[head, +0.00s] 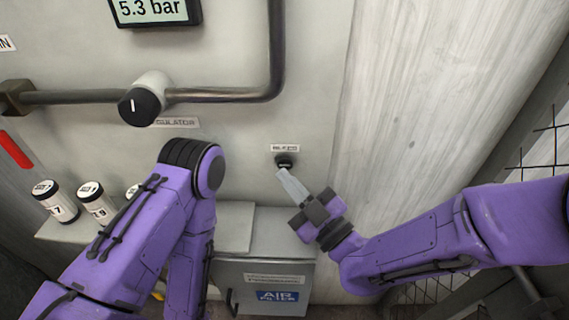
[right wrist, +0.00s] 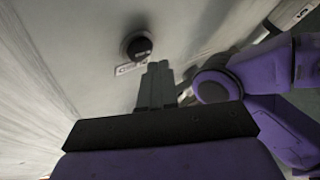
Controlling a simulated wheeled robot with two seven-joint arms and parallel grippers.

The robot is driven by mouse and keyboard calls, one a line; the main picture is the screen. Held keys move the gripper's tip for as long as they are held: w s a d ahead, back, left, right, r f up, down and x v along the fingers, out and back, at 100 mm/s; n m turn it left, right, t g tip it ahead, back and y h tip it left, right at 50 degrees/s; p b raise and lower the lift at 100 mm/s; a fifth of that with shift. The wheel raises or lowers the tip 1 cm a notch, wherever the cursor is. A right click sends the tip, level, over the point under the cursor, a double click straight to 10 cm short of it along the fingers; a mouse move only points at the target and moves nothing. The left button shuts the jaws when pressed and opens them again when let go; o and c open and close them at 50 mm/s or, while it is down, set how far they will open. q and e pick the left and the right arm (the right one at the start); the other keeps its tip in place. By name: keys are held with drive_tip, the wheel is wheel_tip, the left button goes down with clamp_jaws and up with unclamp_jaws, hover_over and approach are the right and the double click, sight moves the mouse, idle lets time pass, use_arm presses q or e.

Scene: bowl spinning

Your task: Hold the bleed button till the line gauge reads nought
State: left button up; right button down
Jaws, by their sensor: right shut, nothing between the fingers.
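The line gauge (head: 153,10) is a dark-framed display at the top left of the head view and reads 5.3 bar. The black bleed button (head: 285,158) sits on the wall panel under a small "BLEED" label (head: 285,148). The button also shows in the right wrist view (right wrist: 137,46), just beyond my fingertips. My right gripper (head: 283,173) is shut and empty, its fingertips right at the button's lower edge. I cannot tell whether they touch or press it. My left arm bends down in front of the panel, and its gripper is not visible.
A pipe (head: 225,95) with a black regulator knob (head: 140,107) crosses the panel. Several white canisters (head: 97,202) stand on a ledge at left, partly behind my left arm. A grey air filter box (head: 265,270) stands below the button. A mesh guard is at right.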

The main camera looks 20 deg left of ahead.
drive_tip(key=shift+w, duration=0.15)
drive_tip(key=shift+w+a, duration=0.1)
drive_tip(key=shift+w, duration=0.2)
drive_tip(key=shift+w+a+b, duration=0.1)
drive_tip(key=shift+w+b, duration=0.25)
drive_tip(key=shift+w, duration=0.05)
idle(0.6)
idle(2.5)
drive_tip(key=shift+s+d+b, duration=0.2)
drive_tip(key=shift+s+b, duration=0.2)
drive_tip(key=shift+s, duration=0.4)
drive_tip(key=shift+s+d+b, duration=0.25)
drive_tip(key=shift+s+b, duration=0.05)
drive_tip(key=shift+s, duration=0.5)
drive_tip(key=shift+s+d+b, duration=0.2)
drive_tip(key=shift+s+b, duration=0.05)
drive_tip(key=shift+s, duration=0.6)
drive_tip(key=shift+s+d+b, duration=0.25)
drive_tip(key=shift+s+b, duration=0.05)
drive_tip(key=shift+s, duration=0.5)
